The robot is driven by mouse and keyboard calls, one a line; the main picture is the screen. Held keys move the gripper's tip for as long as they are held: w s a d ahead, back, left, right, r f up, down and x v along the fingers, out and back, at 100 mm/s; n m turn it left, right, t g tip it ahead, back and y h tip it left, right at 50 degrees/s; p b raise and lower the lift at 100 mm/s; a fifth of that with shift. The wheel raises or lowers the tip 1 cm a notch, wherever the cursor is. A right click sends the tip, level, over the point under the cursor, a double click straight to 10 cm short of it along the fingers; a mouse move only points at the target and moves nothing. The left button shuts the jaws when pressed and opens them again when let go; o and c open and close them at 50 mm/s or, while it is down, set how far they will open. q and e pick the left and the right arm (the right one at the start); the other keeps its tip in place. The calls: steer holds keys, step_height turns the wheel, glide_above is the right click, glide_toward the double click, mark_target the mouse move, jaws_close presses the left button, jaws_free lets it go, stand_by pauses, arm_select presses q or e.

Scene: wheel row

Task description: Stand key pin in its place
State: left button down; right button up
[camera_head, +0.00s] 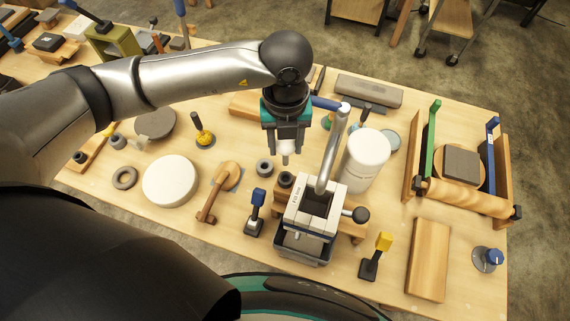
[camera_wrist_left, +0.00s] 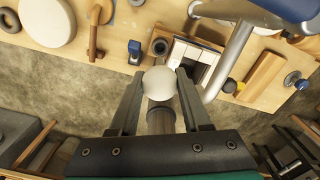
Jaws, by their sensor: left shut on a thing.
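My left gripper (camera_head: 286,150) is shut on a pale, round-headed piece (camera_head: 288,148), which I take to be the key pin; a grey tip points down below it. In the left wrist view the pale head (camera_wrist_left: 158,83) sits between the two fingers, with a dark cylinder behind it. The gripper hangs above the table, behind a dark collar with a hole (camera_head: 286,179) on a wooden block. The collar also shows in the left wrist view (camera_wrist_left: 159,46), just beyond the fingertips and apart from the pin. My right gripper is not in view.
A grey clamp-like frame with a bent metal tube (camera_head: 332,150) stands close right of the gripper, with a white tub (camera_head: 365,160) behind. A small grey ring (camera_head: 265,167) lies left of the collar. A blue-topped tool (camera_head: 256,210) and wooden handle (camera_head: 215,190) stand nearby.

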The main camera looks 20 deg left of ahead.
arm_select(q)
steer(key=shift+r+p, duration=0.3)
steer(key=shift+r, duration=0.35)
